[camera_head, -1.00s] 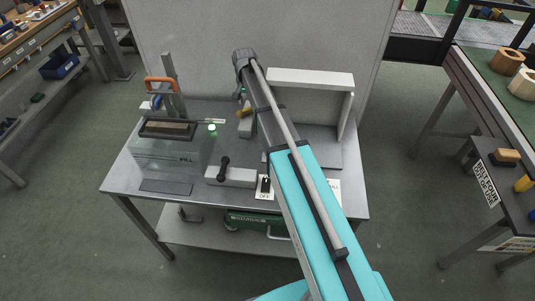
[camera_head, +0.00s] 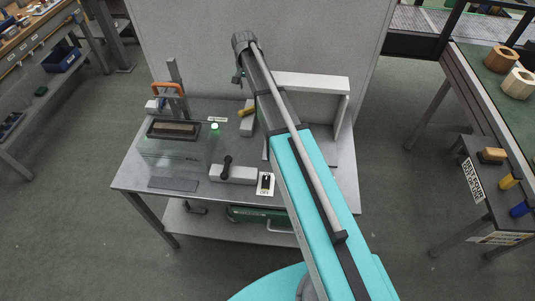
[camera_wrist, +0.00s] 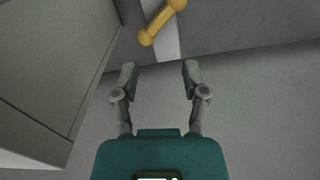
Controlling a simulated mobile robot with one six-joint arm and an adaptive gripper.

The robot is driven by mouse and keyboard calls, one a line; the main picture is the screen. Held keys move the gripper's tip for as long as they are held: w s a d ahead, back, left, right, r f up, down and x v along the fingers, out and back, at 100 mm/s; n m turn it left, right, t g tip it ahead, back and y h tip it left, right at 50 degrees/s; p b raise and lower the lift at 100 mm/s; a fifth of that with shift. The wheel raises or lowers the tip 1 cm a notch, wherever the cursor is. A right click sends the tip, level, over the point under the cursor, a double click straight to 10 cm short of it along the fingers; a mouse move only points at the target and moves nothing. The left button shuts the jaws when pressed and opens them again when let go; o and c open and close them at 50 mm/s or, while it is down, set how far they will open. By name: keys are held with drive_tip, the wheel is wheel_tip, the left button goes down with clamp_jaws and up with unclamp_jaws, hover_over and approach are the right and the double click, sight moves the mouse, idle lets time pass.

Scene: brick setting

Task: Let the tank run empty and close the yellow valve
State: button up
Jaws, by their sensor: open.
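The yellow valve handle (camera_head: 246,111) sits on a light block at the back middle of the workbench, and it shows at the top of the wrist view (camera_wrist: 161,22), lying diagonally. The tank (camera_head: 172,160) is a clear box at the bench's left with a dark-rimmed top; I cannot tell how much liquid it holds. My gripper (camera_wrist: 159,69) is open and empty, its fingers apart and short of the yellow handle. In the head view my gripper (camera_head: 238,77) is small and partly hidden by my arm, above and behind the valve.
A green lamp (camera_head: 214,128) glows beside the tank. A black lever on a light block (camera_head: 240,174) and a switch plate (camera_head: 265,184) stand along the front. An orange handle (camera_head: 168,87) rises behind the tank. A white panel frame (camera_head: 312,82) stands at the right, partly behind my arm.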

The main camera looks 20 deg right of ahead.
drive_tip(key=s+f+n+b, duration=0.3)
drive_tip(key=s+f+b, duration=0.1)
drive_tip(key=s, duration=1.1)
drive_tip(key=s+f+n+b, duration=0.3)
drive_tip(key=s+f+b, duration=0.1)
drive_tip(key=s, duration=1.1)
drive_tip(key=shift+a+f+b, duration=0.2)
drive_tip(key=shift+b, duration=0.3)
drive_tip(key=shift+s, duration=0.15)
drive_tip(key=shift+d, duration=0.15)
